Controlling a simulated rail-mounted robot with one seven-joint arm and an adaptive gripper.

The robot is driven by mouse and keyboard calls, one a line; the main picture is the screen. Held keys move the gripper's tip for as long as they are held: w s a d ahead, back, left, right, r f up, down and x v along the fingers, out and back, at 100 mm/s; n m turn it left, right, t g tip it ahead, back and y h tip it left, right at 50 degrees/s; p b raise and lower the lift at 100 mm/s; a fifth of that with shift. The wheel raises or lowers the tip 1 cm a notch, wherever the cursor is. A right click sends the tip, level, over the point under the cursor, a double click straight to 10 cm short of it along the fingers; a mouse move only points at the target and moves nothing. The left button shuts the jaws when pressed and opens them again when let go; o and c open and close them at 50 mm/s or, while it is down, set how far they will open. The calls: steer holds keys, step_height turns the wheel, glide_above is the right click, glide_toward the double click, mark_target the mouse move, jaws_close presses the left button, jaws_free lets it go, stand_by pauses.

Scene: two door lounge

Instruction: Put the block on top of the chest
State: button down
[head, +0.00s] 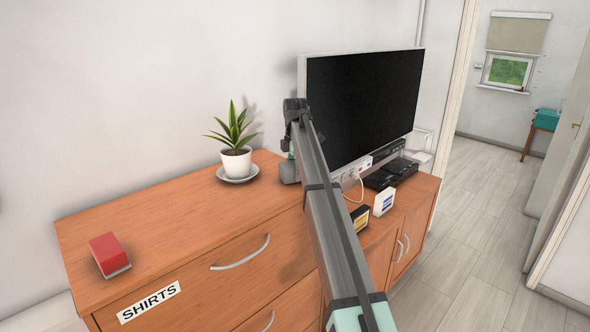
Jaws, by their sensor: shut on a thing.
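The chest (190,215) is an orange-brown wooden chest of drawers with a SHIRTS label on its upper drawer front. A small red box-shaped thing (108,251) with a pale grey lower edge lies on its top at the left. I cannot tell whether this is the block. My arm crosses the middle of the head view and bends down behind its own long link. A grey part of it shows above the chest's right end. My gripper's fingers and anything in them are hidden behind the arm.
A potted plant (236,160) on a saucer stands at the back of the chest. To the right, a television (365,100) stands on a lower cabinet with a black box (390,174) and small boxes, one white (384,202). The chest top between the red thing and plant is clear.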

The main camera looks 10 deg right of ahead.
stand_by(0.3)
steer(key=shift+c, duration=1.2)
jaws_free()
steer(key=shift+f, duration=0.15)
step_height(320, 180, up, 11)
steer(key=shift+r+b, duration=0.1)
steer(key=shift+b, duration=0.75)
steer(key=shift+r+p, duration=0.45)
steer(key=shift+r, duration=0.15)
